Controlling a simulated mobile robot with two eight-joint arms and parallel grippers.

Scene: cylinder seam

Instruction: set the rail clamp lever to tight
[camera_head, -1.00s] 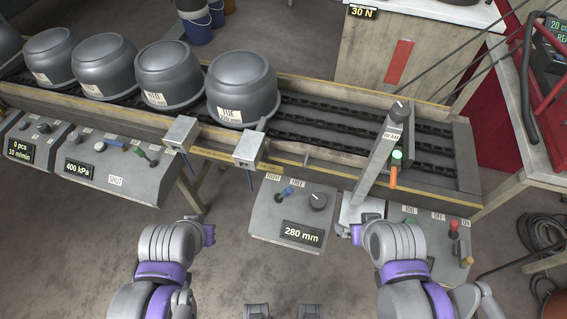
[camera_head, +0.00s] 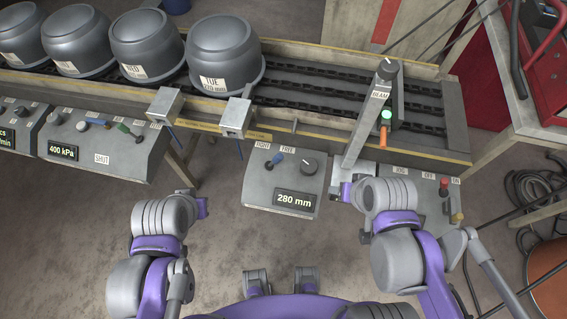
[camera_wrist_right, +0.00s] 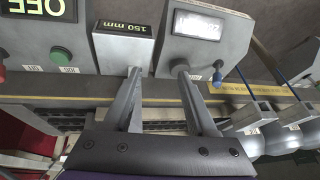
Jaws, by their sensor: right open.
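The rail clamp box (camera_head: 287,187) stands in front of the conveyor and reads 280 mm. Its blue lever (camera_head: 277,158) sits under two labels, the right one FREE, and tilts toward the FREE side. In the right wrist view the blue lever (camera_wrist_right: 217,78) is just right of the right finger, apart from it. My right gripper (camera_wrist_right: 157,69) is open and empty, its fingertips near the smaller 150 mm box (camera_wrist_right: 122,45). In the head view my right gripper (camera_head: 347,192) is right of the clamp box. My left gripper (camera_head: 203,207) is left of it; its fingers are not clear.
A tilted post marked BEAM (camera_head: 370,115) with an orange-tipped handle rises behind my right gripper. A control box (camera_head: 428,195) with a red knob is at right, a 400 kPa box (camera_head: 100,150) at left. Grey pots (camera_head: 222,55) stand on the conveyor (camera_head: 330,85).

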